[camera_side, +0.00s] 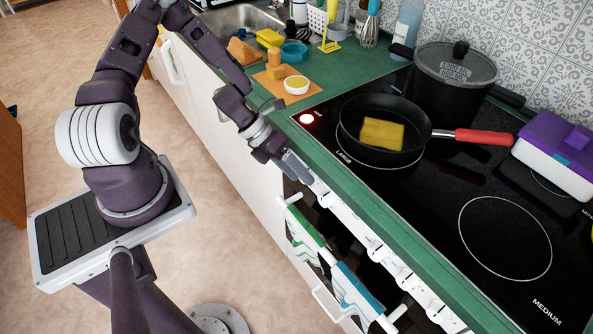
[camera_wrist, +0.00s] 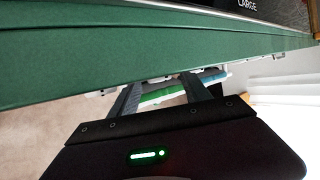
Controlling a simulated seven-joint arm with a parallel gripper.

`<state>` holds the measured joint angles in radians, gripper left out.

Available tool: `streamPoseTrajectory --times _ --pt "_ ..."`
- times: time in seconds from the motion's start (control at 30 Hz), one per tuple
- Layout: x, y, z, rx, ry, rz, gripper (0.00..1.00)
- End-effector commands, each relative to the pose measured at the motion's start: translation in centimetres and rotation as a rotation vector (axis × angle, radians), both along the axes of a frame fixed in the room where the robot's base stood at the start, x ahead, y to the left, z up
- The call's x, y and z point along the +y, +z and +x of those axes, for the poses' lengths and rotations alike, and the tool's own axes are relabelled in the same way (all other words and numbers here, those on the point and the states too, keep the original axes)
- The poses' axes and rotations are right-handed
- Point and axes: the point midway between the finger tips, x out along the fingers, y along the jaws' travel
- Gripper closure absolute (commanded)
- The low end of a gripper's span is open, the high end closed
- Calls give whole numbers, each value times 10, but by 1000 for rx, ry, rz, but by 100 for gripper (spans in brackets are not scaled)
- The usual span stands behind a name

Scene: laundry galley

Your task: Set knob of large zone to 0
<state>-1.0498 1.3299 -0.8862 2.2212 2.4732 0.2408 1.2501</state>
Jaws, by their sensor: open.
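The large zone (camera_side: 362,155) of the black hob is marked LARGE, and a black pan (camera_side: 352,112) with a red handle stands on it. A white control strip (camera_side: 350,222) with small pale knobs runs along the front below the green counter edge. The pictures do not show which knob is the large zone's, or its setting. My gripper (camera_side: 300,172) is at the counter's front edge, by the strip's near-left end. In the wrist view my gripper (camera_wrist: 160,82) has its two dark fingers apart, with nothing visible held. The fingertips are close under the green edge (camera_wrist: 150,45).
Green and blue-striped towels (camera_side: 305,228) hang on the front below the strip. A lidded pot (camera_side: 450,85) and a purple-lidded box (camera_side: 555,150) stand at the back. Open floor (camera_side: 235,240) lies in front.

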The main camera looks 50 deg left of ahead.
Motion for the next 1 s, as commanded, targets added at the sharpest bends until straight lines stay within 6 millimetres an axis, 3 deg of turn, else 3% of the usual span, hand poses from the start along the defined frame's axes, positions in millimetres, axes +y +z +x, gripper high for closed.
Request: streamPoseTrajectory --times 0.17,0.4,0.6,1.0 --pt "10 13 -6 -1 2 3 44" --pt "17 59 -11 -3 -1 6 44" --pt "16 85 -11 -1 0 4 44" --pt "16 93 -12 0 0 0 44"
